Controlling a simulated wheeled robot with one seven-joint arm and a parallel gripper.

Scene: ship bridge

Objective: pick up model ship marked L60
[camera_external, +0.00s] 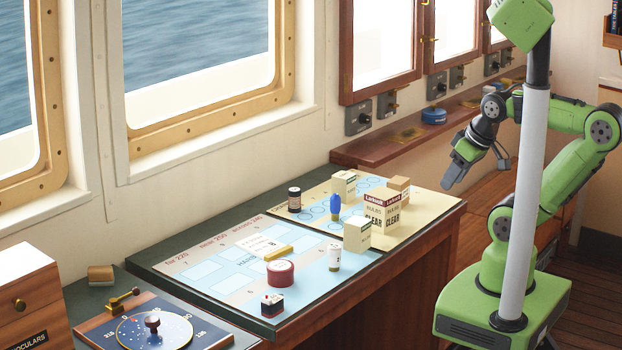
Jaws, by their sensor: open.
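I cannot make out an L60 mark on any object at this size. A small dark block with a pale top and some red (272,304) sits at the chart table's front corner; I cannot tell whether it is a model ship. A blue upright piece (335,207) stands near the middle of the table, and its shape is too small to name. My gripper (476,170) is open and empty, pointing down in the air to the right of the table, apart from everything on it.
The chart table (150,268) holds several cream boxes (357,233), a dark jar (294,199), a red round tin (280,273), a white cup (334,257) and a yellow bar (278,253). A wooden ledge (385,152) runs behind under windows. A dial instrument (150,328) is front left.

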